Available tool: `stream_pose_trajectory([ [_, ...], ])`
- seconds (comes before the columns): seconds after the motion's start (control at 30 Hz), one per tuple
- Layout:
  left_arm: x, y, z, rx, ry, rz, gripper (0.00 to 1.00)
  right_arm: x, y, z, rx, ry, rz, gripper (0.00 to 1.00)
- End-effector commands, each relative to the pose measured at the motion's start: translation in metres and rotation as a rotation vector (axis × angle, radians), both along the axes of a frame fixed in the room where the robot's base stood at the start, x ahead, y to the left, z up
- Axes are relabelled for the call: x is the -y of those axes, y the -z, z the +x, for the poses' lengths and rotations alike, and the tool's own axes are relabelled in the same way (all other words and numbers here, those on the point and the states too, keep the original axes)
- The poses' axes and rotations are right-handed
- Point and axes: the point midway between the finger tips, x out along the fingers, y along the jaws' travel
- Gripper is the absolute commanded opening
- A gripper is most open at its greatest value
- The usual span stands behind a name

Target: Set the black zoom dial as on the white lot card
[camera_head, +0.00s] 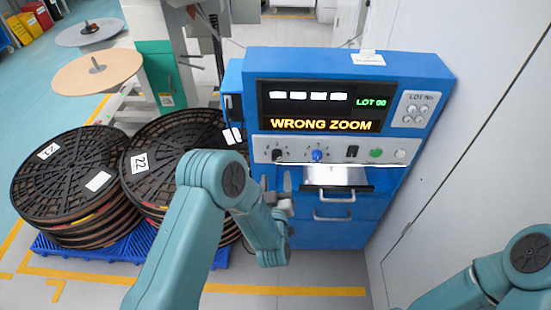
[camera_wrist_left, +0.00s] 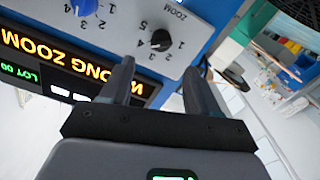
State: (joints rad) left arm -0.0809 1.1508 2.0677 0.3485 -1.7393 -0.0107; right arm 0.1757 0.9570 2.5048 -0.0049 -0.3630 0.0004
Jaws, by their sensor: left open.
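The black zoom dial (camera_head: 277,154) is at the left end of the grey control strip on the blue machine. In the left wrist view the black zoom dial (camera_wrist_left: 160,40) has a ZOOM label and printed numbers around it; its exact setting is hard to read. My left gripper (camera_head: 279,186) is just below the dial in the head view, open and empty. In the wrist view its two fingers (camera_wrist_left: 160,67) are apart, with the dial beyond the gap.
The display (camera_head: 321,124) reads WRONG ZOOM and LOT 00. A blue dial (camera_head: 317,155) sits right of the black one, then a black switch, a green button (camera_head: 376,153) and a pale button. Drawer handles lie below. Stacked black reels (camera_head: 70,165) stand at left, a wall at right.

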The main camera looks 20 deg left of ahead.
Motion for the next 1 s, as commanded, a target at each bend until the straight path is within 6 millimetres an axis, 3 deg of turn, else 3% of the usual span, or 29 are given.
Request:
stream_pose_trajectory([
  [0.1,-0.010,-0.002,0.027,0.002,-0.004,0.000,0.61,0.000,-0.006,0.000,0.000,0.000,0.000,0.00],
  [0.33,-0.022,0.000,0.066,0.001,-0.001,0.000,0.61,0.000,-0.011,0.000,0.000,0.000,0.000,0.00],
  [0.5,-0.026,0.001,0.079,-0.001,0.000,0.000,0.61,0.000,-0.012,0.000,0.000,0.000,0.000,0.00],
  [0.8,-0.027,0.001,0.081,-0.001,0.001,0.001,0.61,0.000,-0.012,0.000,0.000,0.000,0.000,0.00],
  [0.97,-0.027,0.001,0.081,-0.001,0.001,0.001,0.09,0.000,-0.012,0.000,0.000,0.000,0.000,0.00],
  [1.0,-0.027,0.001,0.081,-0.002,0.002,0.000,0.07,0.000,-0.012,0.000,0.000,0.000,0.000,0.00],
])
